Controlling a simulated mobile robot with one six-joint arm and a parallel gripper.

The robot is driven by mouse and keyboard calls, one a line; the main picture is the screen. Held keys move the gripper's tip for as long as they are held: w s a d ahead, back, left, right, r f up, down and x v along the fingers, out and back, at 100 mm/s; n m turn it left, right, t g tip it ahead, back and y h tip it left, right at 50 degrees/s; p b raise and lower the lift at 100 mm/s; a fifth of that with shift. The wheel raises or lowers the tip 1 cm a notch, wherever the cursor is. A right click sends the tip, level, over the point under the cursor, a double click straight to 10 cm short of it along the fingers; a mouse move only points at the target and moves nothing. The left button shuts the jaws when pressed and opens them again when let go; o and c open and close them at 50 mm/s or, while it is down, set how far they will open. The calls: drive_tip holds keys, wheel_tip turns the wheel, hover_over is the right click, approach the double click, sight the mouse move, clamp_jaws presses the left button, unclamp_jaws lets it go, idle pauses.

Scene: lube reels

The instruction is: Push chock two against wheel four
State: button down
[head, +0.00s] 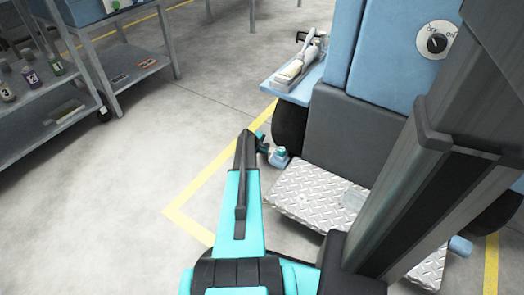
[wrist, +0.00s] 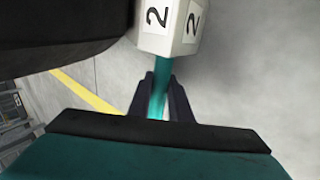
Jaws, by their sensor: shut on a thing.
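Chock two (wrist: 170,25) is a white block with "2" labels and a teal handle (wrist: 159,95). My gripper (wrist: 162,82) is shut on that handle in the wrist view. In the head view my gripper (head: 262,143) is low beside the cart, with the chock (head: 279,157) at its tip by the dark wheel (head: 289,126). A dark rounded surface, apparently the tyre (wrist: 60,35), fills the upper left of the wrist view, right beside the chock. I cannot tell whether they touch. The wheel's number is not visible.
The blue cart (head: 385,60) has a diamond-plate step (head: 325,200) at right and a side shelf (head: 288,88) above the wheel. Yellow floor lines (head: 195,190) run around it. A grey rack (head: 45,145) with bottles stands at left. The floor between is clear.

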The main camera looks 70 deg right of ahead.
drive_tip(key=c, duration=1.5)
unclamp_jaws()
drive_tip(key=shift+c, duration=0.2)
drive_tip(key=p+v, duration=0.4)
drive_tip(key=v, duration=0.9)
drive_tip(key=shift+a+r, duration=0.15)
drive_tip(key=shift+r, duration=0.2)
drive_tip(key=shift+w, duration=0.1)
